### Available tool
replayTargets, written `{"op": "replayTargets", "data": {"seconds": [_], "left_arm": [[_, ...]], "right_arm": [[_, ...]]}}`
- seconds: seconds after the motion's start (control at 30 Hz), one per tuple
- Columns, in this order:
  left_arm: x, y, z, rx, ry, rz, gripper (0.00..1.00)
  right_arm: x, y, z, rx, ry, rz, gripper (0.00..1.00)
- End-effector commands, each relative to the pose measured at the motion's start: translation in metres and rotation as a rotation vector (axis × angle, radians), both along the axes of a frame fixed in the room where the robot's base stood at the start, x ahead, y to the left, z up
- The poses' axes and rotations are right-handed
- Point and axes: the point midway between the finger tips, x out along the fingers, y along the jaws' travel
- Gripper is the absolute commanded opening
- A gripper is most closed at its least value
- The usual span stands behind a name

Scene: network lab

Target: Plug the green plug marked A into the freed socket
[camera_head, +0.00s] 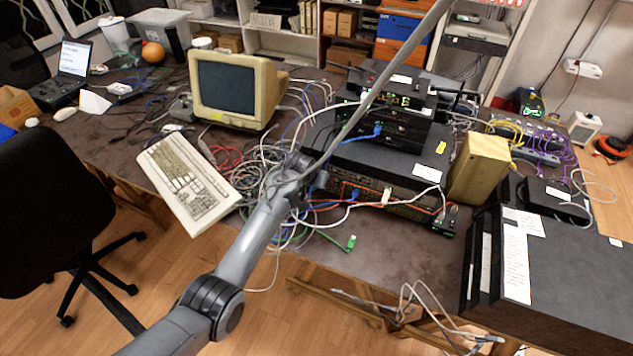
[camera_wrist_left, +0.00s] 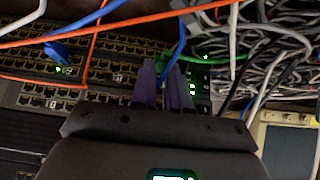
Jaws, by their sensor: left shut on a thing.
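A green plug (camera_head: 351,242) lies loose at the front edge of the table in the head view, on a green cable. Its marking is too small to read. My left gripper (camera_wrist_left: 169,88) is at the left end of the rack's front. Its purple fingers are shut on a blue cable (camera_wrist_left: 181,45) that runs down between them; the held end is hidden. A green cable (camera_wrist_left: 215,54) passes just behind the fingers. Rows of sockets (camera_wrist_left: 88,75) fill the switch panel in the left wrist view. I cannot tell which socket is free. My right gripper is not in view.
Orange cables (camera_wrist_left: 120,25) cross in front of the panel. Another blue plug (camera_wrist_left: 58,52) sits in it at the left. A dense grey cable tangle (camera_wrist_left: 265,60) hangs beside the rack. A beige monitor (camera_head: 232,88) and keyboard (camera_head: 188,183) stand left of the arm.

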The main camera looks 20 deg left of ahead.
Motion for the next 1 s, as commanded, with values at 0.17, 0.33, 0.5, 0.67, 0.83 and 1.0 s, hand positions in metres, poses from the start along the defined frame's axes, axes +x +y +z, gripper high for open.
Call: {"op": "replayTargets", "data": {"seconds": [0.17,0.33,0.5,0.67,0.83,1.0], "left_arm": [[0.0000,-0.0001,0.0000,0.000,0.000,0.000,0.00],[-0.0001,-0.0001,-0.0001,0.000,0.000,0.000,0.00],[0.0007,-0.0001,-0.0004,0.000,0.000,0.000,0.00],[0.0025,0.0000,-0.0009,0.000,0.000,0.000,0.00],[0.0052,-0.0001,-0.0006,0.000,-0.001,0.000,0.00],[0.0065,-0.0001,0.0002,0.000,-0.001,0.000,0.26]], "right_arm": [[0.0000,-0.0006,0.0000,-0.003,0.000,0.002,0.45],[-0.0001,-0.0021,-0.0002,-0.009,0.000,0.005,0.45],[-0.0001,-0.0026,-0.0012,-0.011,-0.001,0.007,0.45],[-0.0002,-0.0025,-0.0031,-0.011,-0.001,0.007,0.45],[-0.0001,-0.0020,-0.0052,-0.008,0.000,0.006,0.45],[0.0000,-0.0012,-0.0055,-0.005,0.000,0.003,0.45]]}}
